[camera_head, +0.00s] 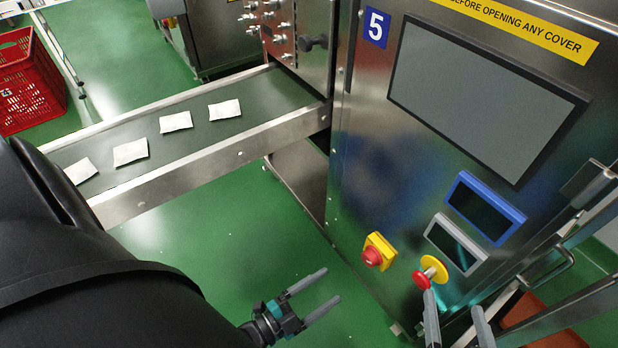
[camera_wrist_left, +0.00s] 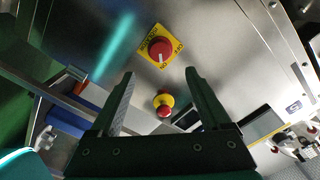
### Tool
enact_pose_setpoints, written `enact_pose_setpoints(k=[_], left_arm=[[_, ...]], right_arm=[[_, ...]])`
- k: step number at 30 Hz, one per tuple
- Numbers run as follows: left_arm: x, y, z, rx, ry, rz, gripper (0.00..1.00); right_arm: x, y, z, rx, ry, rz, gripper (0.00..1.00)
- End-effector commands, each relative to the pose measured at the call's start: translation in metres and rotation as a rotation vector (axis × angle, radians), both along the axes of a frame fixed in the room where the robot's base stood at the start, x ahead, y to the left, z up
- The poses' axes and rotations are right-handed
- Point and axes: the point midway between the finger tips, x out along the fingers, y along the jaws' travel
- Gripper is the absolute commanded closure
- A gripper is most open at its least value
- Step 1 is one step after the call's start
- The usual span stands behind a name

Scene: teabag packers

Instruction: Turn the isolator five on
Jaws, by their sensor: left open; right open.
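The isolator (camera_head: 372,255) is a red rotary knob on a yellow plate, low on the steel cabinet marked 5 (camera_head: 375,27).
A red emergency stop on a round yellow base (camera_head: 430,272) is right of the isolator. Blue-framed (camera_head: 486,208) and grey-framed (camera_head: 456,243) panels sit above it, under a large screen (camera_head: 485,100). A conveyor (camera_head: 270,95) carries several teabags. A red crate (camera_head: 28,80) stands far left. Green floor is clear.

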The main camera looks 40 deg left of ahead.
Motion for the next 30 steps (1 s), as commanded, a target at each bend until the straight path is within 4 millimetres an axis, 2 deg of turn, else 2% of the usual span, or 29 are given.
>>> enact_pose_setpoints(k=[3,9,30], left_arm=[[-0.019,0.007,0.0,0.002,0.002,0.001,0.19],[-0.034,0.013,0.0,0.001,-0.001,0.001,0.19],[-0.035,0.013,0.0,0.0,0.0,0.0,0.19]], right_arm=[[0.0,-0.002,-0.001,-0.013,0.021,-0.001,0.15],[0.0,-0.003,-0.002,-0.02,0.033,-0.001,0.15],[0.0,-0.003,-0.002,-0.018,0.033,-0.002,0.15]])
